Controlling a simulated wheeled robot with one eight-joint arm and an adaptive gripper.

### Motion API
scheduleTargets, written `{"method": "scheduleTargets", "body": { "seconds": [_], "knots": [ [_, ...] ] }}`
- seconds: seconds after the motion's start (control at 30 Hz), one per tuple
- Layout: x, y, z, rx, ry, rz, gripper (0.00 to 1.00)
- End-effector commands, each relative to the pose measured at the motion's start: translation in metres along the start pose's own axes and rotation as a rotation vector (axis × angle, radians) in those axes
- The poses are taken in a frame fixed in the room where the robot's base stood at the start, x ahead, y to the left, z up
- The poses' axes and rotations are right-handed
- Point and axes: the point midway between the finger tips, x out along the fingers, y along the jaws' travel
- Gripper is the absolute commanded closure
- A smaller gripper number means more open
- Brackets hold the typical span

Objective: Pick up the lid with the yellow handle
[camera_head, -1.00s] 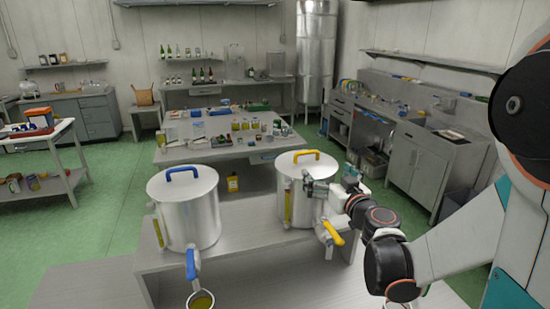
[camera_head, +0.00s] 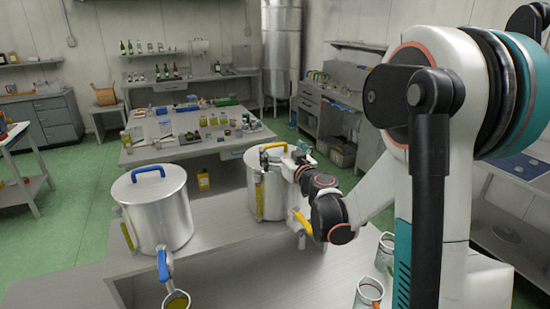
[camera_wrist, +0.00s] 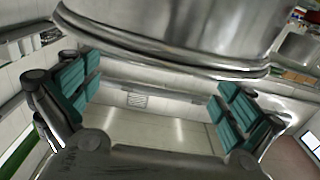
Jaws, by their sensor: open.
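The lid with the yellow handle (camera_head: 274,146) sits on the right steel tank (camera_head: 268,198), partly hidden by my gripper. My gripper (camera_head: 276,162) is at lid height at the tank's front right, its fingers across the near part of the lid and just below the handle in the picture. In the wrist view my gripper (camera_wrist: 157,98) has its teal-padded fingers spread wide, with nothing between them. A curved steel wall and rim (camera_wrist: 170,50) fill the top of that view. I cannot tell whether a finger touches the lid.
A second steel tank (camera_head: 157,208) with a blue-handled lid (camera_head: 148,172) stands left on the same metal bench (camera_head: 225,245). Glass jugs (camera_head: 369,292) stand at the bench's right. A table (camera_head: 150,155) with jars and bottles is behind.

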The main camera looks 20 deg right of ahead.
Motion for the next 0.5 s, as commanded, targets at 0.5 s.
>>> {"method": "scheduleTargets", "body": {
  "seconds": [0.5],
  "knots": [
    [0.034, 0.001, 0.002, 0.0, 0.0, 0.0, 0.12]
  ]
}}
